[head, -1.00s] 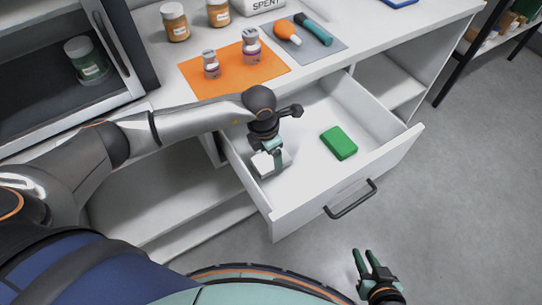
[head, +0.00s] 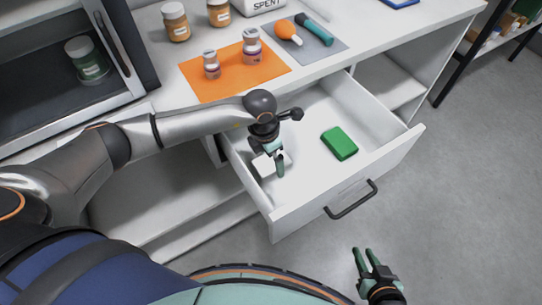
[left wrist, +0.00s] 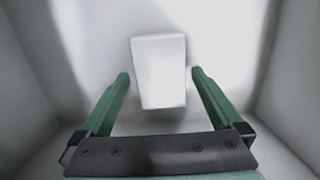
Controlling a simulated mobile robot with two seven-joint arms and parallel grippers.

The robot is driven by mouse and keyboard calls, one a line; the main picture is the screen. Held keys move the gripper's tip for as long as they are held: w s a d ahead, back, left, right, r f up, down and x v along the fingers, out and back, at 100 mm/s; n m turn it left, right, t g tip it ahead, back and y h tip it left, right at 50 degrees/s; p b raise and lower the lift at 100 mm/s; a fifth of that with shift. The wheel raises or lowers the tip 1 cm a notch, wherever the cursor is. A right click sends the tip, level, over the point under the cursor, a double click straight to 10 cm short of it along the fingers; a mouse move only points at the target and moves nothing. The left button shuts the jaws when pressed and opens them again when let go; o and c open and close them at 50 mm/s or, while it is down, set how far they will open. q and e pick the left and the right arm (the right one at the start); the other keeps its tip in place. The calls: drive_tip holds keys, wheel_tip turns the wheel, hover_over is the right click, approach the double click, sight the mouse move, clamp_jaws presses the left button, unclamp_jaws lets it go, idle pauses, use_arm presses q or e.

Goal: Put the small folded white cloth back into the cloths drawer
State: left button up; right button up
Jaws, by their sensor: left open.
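The small folded white cloth (head: 262,165) lies in the left part of the open drawer (head: 320,200). It also shows in the left wrist view (left wrist: 159,72), a white block shape on the drawer floor. My left gripper (head: 275,168) is inside the drawer just above the cloth. Its two green fingers (left wrist: 160,82) are open, one on each side of the cloth's near end, with gaps between fingers and cloth. My right gripper (head: 364,258) is open and empty, low over the floor in front of the drawer.
A green folded cloth (head: 339,143) lies in the right part of the drawer. The drawer has a dark handle (head: 350,199). On the table above are an orange mat (head: 232,84) with two small jars, and a grey mat (head: 325,48) with tools.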

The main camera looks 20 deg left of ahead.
sight(266, 164)
use_arm(q)
wheel_tip(266, 164, up, 12)
drive_tip(key=s, duration=0.1)
drive_tip(key=shift+a+p, duration=0.35)
drive_tip(key=shift+a, duration=0.1)
use_arm(e)
drive_tip(key=shift+s+d, duration=0.2)
drive_tip(key=shift+d, duration=0.2)
use_arm(q)
drive_tip(key=shift+f, duration=0.1)
use_arm(e)
drive_tip(key=shift+a, duration=0.1)
drive_tip(key=shift+c, duration=0.3)
